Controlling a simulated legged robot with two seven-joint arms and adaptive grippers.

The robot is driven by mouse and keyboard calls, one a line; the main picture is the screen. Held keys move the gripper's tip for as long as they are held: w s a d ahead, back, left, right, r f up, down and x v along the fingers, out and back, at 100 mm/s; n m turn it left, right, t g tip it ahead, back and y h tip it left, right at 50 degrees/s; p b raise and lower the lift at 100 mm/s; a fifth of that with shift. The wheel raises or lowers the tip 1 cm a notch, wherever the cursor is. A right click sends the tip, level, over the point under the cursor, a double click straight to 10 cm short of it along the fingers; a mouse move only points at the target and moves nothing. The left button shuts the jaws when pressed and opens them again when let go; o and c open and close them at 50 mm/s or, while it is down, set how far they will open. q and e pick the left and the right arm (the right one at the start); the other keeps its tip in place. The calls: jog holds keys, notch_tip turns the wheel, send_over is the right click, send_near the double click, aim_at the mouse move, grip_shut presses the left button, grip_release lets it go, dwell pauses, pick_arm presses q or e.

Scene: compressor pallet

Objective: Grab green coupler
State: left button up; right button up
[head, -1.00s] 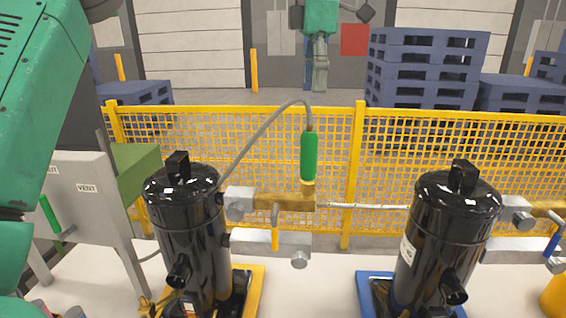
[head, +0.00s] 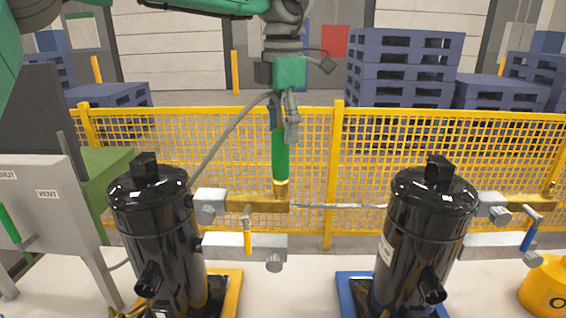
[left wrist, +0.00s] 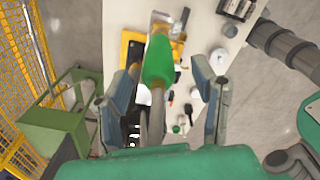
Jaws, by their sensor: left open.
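The green coupler (head: 281,158) stands upright on the brass block (head: 258,202) beside the left black canister, its grey hose arching from its top to the left. My left gripper (head: 284,122) points down at the coupler's upper end in the head view, with its fingers around the hose end and partly hiding it. In the left wrist view, the open left gripper (left wrist: 162,82) has one finger on each side, with gaps, and the green coupler (left wrist: 158,62) shows between and beyond them. The hose runs back between the fingers. My right gripper is not in view.
Two black canisters (head: 160,235) (head: 428,235) stand on yellow and blue bases. An orange-handled valve (head: 247,238) sits below the brass block. A yellow mesh fence (head: 338,175) runs behind, with blue pallets (head: 405,65) beyond.

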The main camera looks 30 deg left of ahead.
aim_at(281, 146)
pick_arm(q)
notch_tip(281, 146, down, 4)
jog(key=shift+r, duration=0.1)
jog(key=shift+a+f, duration=0.15)
jog(key=shift+f, duration=0.1)
jog(key=shift+a, duration=0.25)
jog(key=c, duration=1.1)
jog(key=shift+d, duration=0.2)
grip_shut()
jog(key=shift+r, duration=0.15)
